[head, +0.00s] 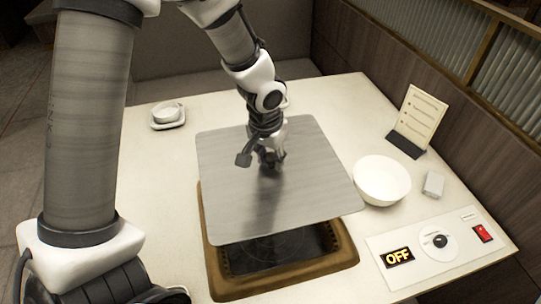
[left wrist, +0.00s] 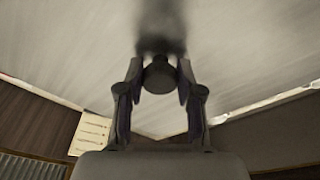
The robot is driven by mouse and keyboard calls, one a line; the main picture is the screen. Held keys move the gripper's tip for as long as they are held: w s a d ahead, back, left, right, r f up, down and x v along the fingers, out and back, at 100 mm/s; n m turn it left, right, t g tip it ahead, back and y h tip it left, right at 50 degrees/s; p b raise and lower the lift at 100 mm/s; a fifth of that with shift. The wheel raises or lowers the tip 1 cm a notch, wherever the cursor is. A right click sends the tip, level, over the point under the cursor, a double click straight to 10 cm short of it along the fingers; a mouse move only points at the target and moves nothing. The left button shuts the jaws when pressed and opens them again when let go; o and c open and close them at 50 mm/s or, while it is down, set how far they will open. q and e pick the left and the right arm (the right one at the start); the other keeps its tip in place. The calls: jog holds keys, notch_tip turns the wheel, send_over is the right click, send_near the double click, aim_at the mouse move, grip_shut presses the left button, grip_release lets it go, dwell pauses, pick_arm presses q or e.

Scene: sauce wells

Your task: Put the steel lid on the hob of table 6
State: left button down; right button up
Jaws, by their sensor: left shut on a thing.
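The steel lid (head: 230,165) is a flat square metal plate over the hob (head: 215,275) in the head view. The hob is a dark recess in a brown frame set in the pale table; its front part shows and the lid hides the rest. The lid looks raised above the frame and lies askew to it. My left gripper (head: 268,158) is over the middle of the lid, shut on its dark knob (left wrist: 158,76), which shows between the fingers in the left wrist view. The lid (left wrist: 235,50) fills much of that view. My right gripper is not in view.
A white bowl (head: 381,180) stands right of the lid, with a small grey box (head: 433,184) beside it. A menu card (head: 418,117) stands behind. A control panel (head: 430,249) reads OFF at front right. A small cup on a dish (head: 167,113) is at back left.

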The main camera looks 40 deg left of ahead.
pick_arm(q)
notch_tip(320, 180, down, 21)
jog(key=b, duration=1.9)
jog(key=shift+f+b, duration=0.2)
jog(key=shift+b, duration=0.25)
grip_release()
jog(key=shift+r, duration=0.1)
dwell(0.7)
notch_tip(320, 180, up, 11)
jog(key=p, duration=0.9)
jog(key=shift+p, duration=0.4)
